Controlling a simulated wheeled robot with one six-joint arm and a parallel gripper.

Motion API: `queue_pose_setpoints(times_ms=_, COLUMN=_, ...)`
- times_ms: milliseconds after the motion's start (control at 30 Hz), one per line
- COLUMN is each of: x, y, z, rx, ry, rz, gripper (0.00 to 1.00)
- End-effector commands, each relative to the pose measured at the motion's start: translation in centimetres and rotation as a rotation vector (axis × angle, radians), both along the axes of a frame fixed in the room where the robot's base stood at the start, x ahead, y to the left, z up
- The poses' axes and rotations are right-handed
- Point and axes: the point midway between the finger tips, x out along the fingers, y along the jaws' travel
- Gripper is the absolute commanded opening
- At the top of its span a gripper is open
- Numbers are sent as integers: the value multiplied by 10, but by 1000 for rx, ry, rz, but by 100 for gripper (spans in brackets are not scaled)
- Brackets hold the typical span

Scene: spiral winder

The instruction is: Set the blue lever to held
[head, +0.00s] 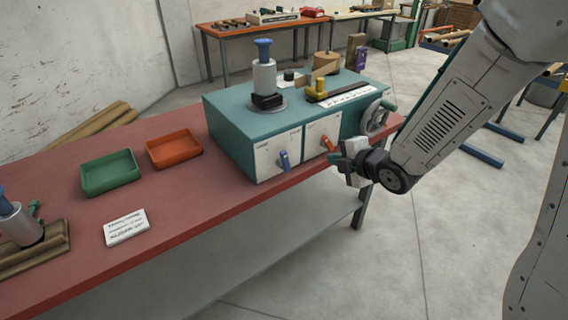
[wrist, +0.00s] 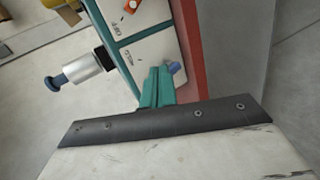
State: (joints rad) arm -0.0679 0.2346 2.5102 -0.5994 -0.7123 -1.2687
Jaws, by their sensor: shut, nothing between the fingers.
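The blue lever (head: 284,160) sits on a white plate on the front of the teal machine box (head: 233,146). In the head view its handle hangs roughly downward. My gripper (head: 337,159) is in front of the box, to the right of the blue lever and close to the orange lever (head: 328,144). In the wrist view the teal fingers (wrist: 157,84) are together and empty. The blue lever (wrist: 174,67) shows just beyond their tips, partly hidden. I cannot tell whether they touch.
The box stands on a red bench (head: 180,210). A grey cylinder with a blue knob (head: 264,75), a yellow part (head: 320,86) and a handwheel (head: 376,118) are on the box. Green (head: 110,187) and orange trays (head: 174,163) lie left. Space before the bench is clear.

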Motion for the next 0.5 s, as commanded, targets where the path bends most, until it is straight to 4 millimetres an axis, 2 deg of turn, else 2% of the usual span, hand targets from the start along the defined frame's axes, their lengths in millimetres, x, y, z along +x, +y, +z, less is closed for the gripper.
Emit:
queue_pose_setpoints(times_ms=33, x=-2, y=17, z=-17, rx=-3, ry=-52, rz=96, gripper=0)
queue_pose_setpoints(times_ms=200, x=-17, y=61, z=-40, rx=26, ry=-288, rz=351, gripper=0)
queue_pose_setpoints(times_ms=333, x=-31, y=78, z=-46, rx=63, ry=-418, rz=446, gripper=0)
queue_pose_setpoints(times_ms=500, x=-40, y=85, z=-47, rx=89, ry=-495, rz=486, gripper=0)
